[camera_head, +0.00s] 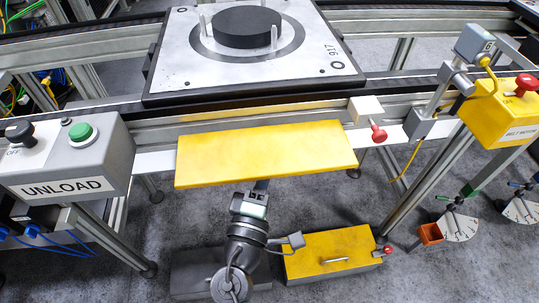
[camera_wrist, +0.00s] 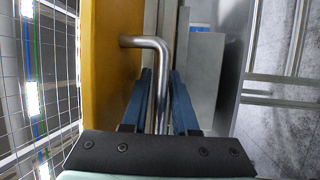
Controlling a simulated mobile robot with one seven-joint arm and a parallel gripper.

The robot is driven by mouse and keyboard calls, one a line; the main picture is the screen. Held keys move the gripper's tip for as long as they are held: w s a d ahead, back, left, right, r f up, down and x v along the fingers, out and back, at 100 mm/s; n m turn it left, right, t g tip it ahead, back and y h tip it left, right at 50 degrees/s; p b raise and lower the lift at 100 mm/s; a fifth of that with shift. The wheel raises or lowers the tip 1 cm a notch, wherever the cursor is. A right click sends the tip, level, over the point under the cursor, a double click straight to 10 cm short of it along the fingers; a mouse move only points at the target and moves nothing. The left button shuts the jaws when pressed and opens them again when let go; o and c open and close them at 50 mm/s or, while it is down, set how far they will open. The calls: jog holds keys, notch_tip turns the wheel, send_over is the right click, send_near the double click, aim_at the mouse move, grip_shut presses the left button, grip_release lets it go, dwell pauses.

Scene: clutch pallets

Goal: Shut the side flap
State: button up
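The side flap appears to be the yellow panel (camera_head: 265,153), which sticks out from the front of the conveyor below the pallet. It also shows as a yellow face at the left of the wrist view (camera_wrist: 108,70). A bent metal handle (camera_wrist: 155,55) comes off that face. My gripper (camera_wrist: 161,85) has its two blue fingers on either side of the handle bar, with narrow gaps visible, so it looks open around it. In the head view, my gripper's fingertips are hidden under the flap's front edge.
A red-knobbed latch (camera_head: 377,133) sits right of the flap. A grey UNLOAD box (camera_head: 70,160) stands left, and a yellow control box (camera_head: 503,110) right. A yellow-lidded box (camera_head: 325,250) lies on the floor near my arm. A pallet (camera_head: 250,70) rests above.

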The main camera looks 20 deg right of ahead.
jog(key=shift+w, duration=0.1)
grip_shut()
dwell(1.4)
